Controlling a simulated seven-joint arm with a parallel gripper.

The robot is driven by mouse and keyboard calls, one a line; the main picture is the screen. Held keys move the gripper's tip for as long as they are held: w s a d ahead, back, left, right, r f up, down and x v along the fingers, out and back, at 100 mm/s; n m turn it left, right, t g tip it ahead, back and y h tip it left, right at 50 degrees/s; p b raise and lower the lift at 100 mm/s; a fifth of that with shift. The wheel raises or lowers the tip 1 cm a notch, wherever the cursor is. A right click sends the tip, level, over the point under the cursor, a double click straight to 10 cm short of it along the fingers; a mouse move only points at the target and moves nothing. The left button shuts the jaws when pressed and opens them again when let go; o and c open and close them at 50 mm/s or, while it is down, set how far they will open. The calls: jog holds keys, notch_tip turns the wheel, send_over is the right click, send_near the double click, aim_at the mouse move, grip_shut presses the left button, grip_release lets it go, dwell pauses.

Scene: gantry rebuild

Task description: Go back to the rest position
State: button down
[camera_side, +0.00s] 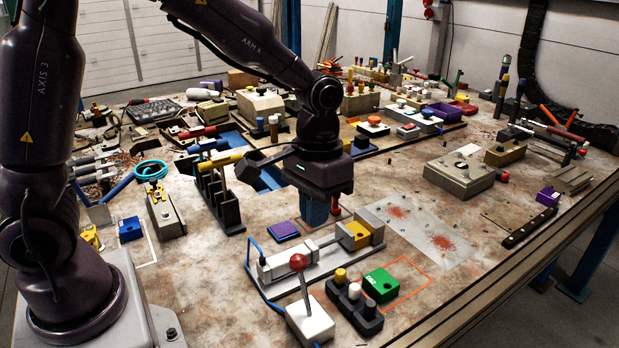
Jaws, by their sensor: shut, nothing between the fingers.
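My gripper (317,188) hangs from the dark arm over the middle of the workbench (400,190), pointing down. It is shut and holds nothing. Its fingertips are hard to make out against the blue shape under the dark hand. It is behind the white clamp fixture with the yellow block (358,235) and to the right of the dark slotted rack (218,195).
A lever box with a red knob (297,261), a button strip (354,305) and a green block (381,285) in an orange outline stand in front. A grey control box (460,175) is at right. Tools and boxes crowd the back. The right front bench is fairly clear.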

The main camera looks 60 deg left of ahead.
jog(key=s+a+r+t, duration=0.3)
jog(key=s+r, duration=0.3)
jog(key=s, duration=0.1)
jog(key=s+a+r+m+t, duration=0.1)
jog(key=s+a+r+t, duration=0.2)
jog(key=s+r, duration=0.3)
jog(key=shift+s+a+r+y, duration=0.15)
jog(key=shift+s+a+y, duration=0.2)
jog(key=shift+s, duration=0.3)
